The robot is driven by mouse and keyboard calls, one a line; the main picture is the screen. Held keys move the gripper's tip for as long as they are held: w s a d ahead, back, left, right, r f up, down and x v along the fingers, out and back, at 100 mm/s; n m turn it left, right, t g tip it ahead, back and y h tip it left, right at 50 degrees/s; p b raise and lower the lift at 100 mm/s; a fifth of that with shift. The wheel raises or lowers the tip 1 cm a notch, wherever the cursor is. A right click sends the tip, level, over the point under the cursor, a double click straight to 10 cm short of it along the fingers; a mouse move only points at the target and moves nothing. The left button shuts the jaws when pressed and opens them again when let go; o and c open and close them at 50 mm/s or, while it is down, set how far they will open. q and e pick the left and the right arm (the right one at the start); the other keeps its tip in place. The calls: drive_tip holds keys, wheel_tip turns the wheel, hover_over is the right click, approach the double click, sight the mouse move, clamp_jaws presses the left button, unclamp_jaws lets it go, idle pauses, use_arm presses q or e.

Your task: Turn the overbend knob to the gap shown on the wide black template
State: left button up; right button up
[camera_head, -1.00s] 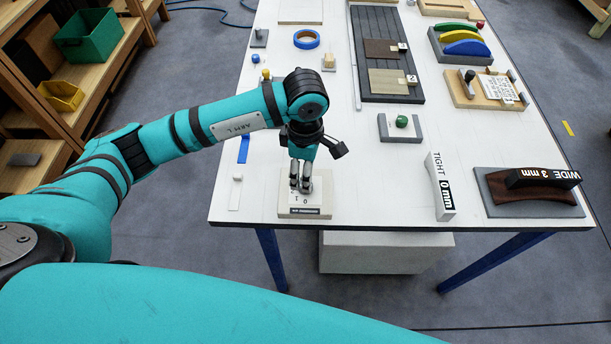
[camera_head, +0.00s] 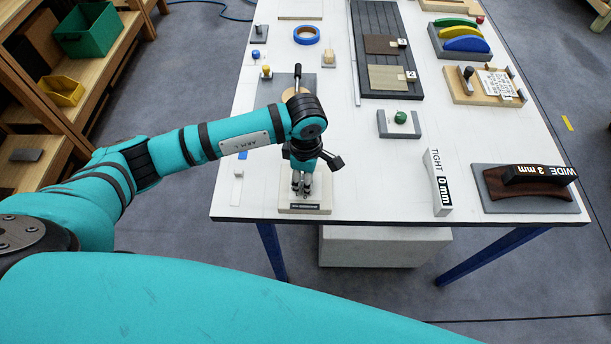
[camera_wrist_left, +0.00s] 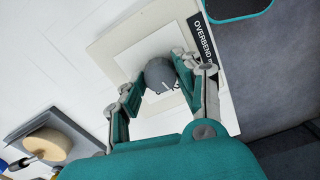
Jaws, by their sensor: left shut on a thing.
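The overbend knob (camera_wrist_left: 160,75) is a round grey knob with a white pointer line, on a pale plate (camera_wrist_left: 108,44) labelled "OVERBEND". In the head view that plate (camera_head: 304,208) is at the table's near edge, and the knob is hidden by my gripper. My left gripper (camera_head: 302,188) points down over the plate; in the left wrist view (camera_wrist_left: 160,84) its fingers are shut on the knob from both sides. The wide black template (camera_head: 540,174), marked "WIDE 3 mm", lies on a dark brown curved piece on a grey board at the right. My right gripper is not in view.
A white "TIGHT 0 mm" template (camera_head: 438,182) stands between the plate and the wide template. A grey block with a green ball (camera_head: 401,117) lies behind it. A grey board with a round wooden piece and lever (camera_head: 296,84) is behind my left arm.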

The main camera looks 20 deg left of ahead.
use_arm(q)
drive_tip(key=c, duration=0.3)
drive_tip(key=shift+f+m+b, duration=0.1)
drive_tip(key=shift+m+b, duration=0.2)
drive_tip(key=shift+b, duration=0.2)
drive_tip(key=m+b, duration=0.6)
drive_tip(key=b, duration=0.4)
drive_tip(key=shift+f, duration=0.1)
drive_tip(key=shift+r+m+b, duration=0.2)
drive_tip(key=shift+m+b, duration=0.5)
drive_tip(key=shift+b, duration=0.35)
drive_tip(key=o, duration=1.1)
drive_tip(key=shift+o, duration=0.2)
wheel_tip(320, 180, up, 12)
